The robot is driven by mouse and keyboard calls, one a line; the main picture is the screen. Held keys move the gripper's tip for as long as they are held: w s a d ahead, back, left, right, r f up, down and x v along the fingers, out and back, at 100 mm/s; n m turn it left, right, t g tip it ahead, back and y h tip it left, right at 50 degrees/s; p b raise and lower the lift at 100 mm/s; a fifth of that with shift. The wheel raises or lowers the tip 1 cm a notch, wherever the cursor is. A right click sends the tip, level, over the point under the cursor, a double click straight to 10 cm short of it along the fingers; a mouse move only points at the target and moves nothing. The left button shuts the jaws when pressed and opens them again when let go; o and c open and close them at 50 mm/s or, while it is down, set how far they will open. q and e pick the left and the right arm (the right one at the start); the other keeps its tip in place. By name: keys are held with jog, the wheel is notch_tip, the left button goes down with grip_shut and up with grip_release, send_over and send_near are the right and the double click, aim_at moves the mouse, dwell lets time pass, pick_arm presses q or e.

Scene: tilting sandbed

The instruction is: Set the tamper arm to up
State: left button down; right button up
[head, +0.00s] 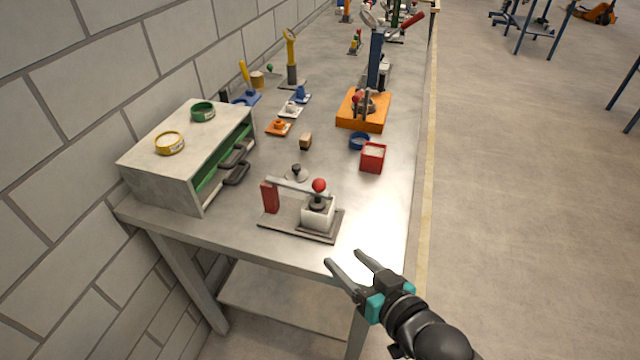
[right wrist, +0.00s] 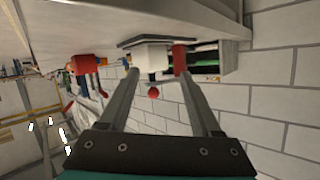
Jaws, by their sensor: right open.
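The tamper stands on a dark base plate (head: 318,234) near the bench's front end. Its grey arm (head: 290,186) runs from a red post (head: 270,197) to a red ball knob (head: 319,185). The arm lies low, roughly level, over a white box (head: 317,215), with a dark tamper head at the box top. My right gripper (head: 345,260) is open and empty, in front of the bench edge and apart from the tamper. In the right wrist view, the white box (right wrist: 152,60), red post (right wrist: 180,58) and red knob (right wrist: 153,93) appear upside down between or behind the fingers (right wrist: 158,75).
A drawer cabinet (head: 160,179) with two round tins stands left of the tamper against the wall.

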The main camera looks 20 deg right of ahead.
aim_at(323, 190)
notch_tip(323, 190, up, 5)
jog(key=w+d+m+t, duration=0.1)
jog(key=d+t, duration=0.1)
jog(key=t, duration=0.2)
jog(key=shift+y, duration=0.3)
jog(key=x, duration=1.5)
jog(key=shift+d+f+b, duration=0.2)
jog(key=shift+b, duration=0.2)
grip_shut()
dwell(0.4)
